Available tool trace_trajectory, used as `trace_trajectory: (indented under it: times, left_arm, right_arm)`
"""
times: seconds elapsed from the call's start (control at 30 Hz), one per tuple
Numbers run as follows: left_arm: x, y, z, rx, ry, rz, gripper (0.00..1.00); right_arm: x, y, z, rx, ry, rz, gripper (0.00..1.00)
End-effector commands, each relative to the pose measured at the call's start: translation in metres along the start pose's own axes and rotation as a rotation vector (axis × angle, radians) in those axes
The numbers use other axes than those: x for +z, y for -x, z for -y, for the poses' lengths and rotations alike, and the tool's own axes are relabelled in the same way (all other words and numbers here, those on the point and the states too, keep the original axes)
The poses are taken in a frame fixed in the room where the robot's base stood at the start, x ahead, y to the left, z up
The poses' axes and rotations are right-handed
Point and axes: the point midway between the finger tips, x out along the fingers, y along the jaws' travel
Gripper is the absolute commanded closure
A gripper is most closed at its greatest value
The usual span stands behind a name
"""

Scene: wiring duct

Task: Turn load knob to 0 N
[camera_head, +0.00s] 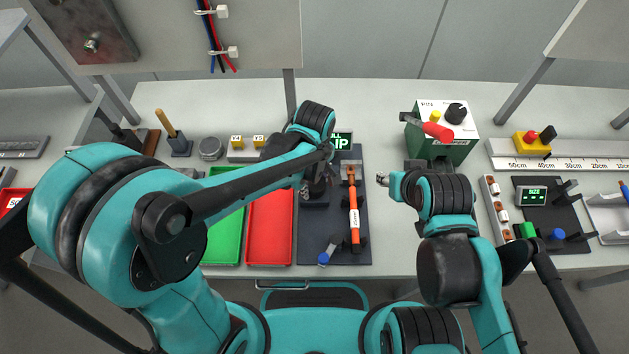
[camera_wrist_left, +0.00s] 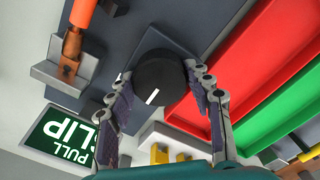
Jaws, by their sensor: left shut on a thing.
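The load knob (camera_wrist_left: 160,72) is a round black knob with a white pointer line, on the dark pull-test fixture (camera_head: 333,245). In the left wrist view its pointer line faces the bottom edge, slightly left. My left gripper (camera_wrist_left: 158,80) is shut on the knob, one finger on each side. In the head view this gripper (camera_head: 317,186) is over the fixture's left part, and my arm hides most of the knob. A green display (camera_wrist_left: 66,137) reads "PULL CLIP". No load scale is legible. My right gripper (camera_head: 384,179) is right of the fixture, apart from it; its finger gap is unclear.
Red (camera_head: 270,258) and green (camera_head: 222,257) trays stand to the left. A green-and-white box (camera_head: 440,150) with a black knob and a red-handled tool stands at the back right.

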Motion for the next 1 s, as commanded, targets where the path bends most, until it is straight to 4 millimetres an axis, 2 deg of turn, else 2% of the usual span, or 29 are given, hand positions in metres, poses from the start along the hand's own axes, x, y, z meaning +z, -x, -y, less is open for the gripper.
trace_trajectory:
  times: [0.23, 0.27, 0.33, 0.73, 0.87, 1.0]
  left_arm:
    - [0.000, -0.001, 0.001, -0.001, 0.002, 0.001, 0.78]
    - [0.000, -0.001, 0.001, -0.001, 0.001, 0.001, 0.47]
    - [0.000, -0.001, 0.001, -0.001, 0.001, 0.001, 0.28]
    - [0.000, 0.005, 0.000, 0.000, 0.000, 0.000, 0.28]
    - [0.000, 0.022, 0.000, 0.000, 0.000, 0.000, 0.28]
    - [0.000, 0.052, 0.000, 0.000, 0.000, 0.000, 0.28]
  right_arm:
    - [0.000, 0.000, 0.000, 0.000, 0.000, 0.000, 0.60]
    - [0.000, 0.000, 0.000, 0.000, 0.000, 0.000, 0.60]
    - [0.000, 0.000, 0.000, 0.000, 0.000, 0.000, 0.60]
    - [0.000, 0.000, 0.000, 0.000, 0.000, 0.000, 0.60]
    - [0.000, 0.000, 0.000, 0.000, 0.000, 0.000, 0.60]
    - [0.000, 0.000, 0.000, 0.000, 0.000, 0.000, 0.60]
